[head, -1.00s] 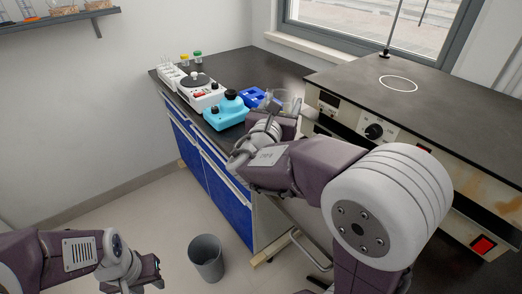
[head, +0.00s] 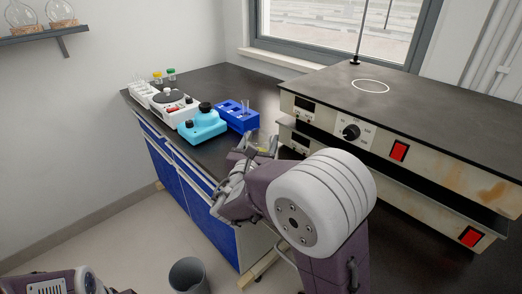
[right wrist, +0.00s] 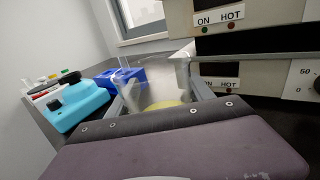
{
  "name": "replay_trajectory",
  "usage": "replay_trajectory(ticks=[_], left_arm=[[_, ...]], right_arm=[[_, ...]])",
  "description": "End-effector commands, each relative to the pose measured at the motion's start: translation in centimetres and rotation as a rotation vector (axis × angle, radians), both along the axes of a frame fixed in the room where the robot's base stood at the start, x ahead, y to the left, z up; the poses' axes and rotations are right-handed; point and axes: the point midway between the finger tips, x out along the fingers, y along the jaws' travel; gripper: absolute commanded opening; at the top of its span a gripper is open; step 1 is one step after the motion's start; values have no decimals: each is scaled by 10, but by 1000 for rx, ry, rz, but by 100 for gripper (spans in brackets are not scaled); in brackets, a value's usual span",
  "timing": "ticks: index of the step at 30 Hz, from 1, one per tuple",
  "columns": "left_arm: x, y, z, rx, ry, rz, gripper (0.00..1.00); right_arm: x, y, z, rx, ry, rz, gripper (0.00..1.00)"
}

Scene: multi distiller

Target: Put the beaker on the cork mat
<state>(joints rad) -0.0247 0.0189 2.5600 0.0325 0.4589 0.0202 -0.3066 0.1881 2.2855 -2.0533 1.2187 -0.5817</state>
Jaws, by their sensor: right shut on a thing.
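A clear glass beaker (right wrist: 160,88) is between the two fingers of my right gripper (right wrist: 160,100) in the right wrist view. The gripper is shut on it. A yellow patch shows low in the beaker; I cannot tell whether it is liquid or something behind the glass. In the head view the beaker and my right gripper (head: 258,146) are small and partly hidden by my own arm, beside the blue rack at the bench's right side.
On the black bench (head: 222,83) stand a blue rack (head: 237,116), a turquoise device (head: 203,125), a white device (head: 173,107) and a white tube rack (head: 143,92). Stacked heater units (head: 380,117) stand to the right. A bin (head: 188,275) is on the floor. Flasks stand on a shelf (head: 35,37).

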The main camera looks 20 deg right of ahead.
Motion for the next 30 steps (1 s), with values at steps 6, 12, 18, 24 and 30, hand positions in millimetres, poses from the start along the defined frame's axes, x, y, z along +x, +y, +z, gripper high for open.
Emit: replay_trajectory(ticks=[6,12,18,24,30], left_arm=[[0,0,-6,0,0,0,36],[0,0,-8,0,0,0,36],[0,0,-9,0,0,0,36],[0,0,-9,0,0,0,36],[0,0,-4,0,0,0,36]], right_arm=[[0,0,-12,0,-4,0,10],[0,0,-14,0,-4,0,10],[0,0,-15,0,-1,0,82],[0,0,-15,0,-1,0,82],[-5,6,-11,1,-1,4,82]])
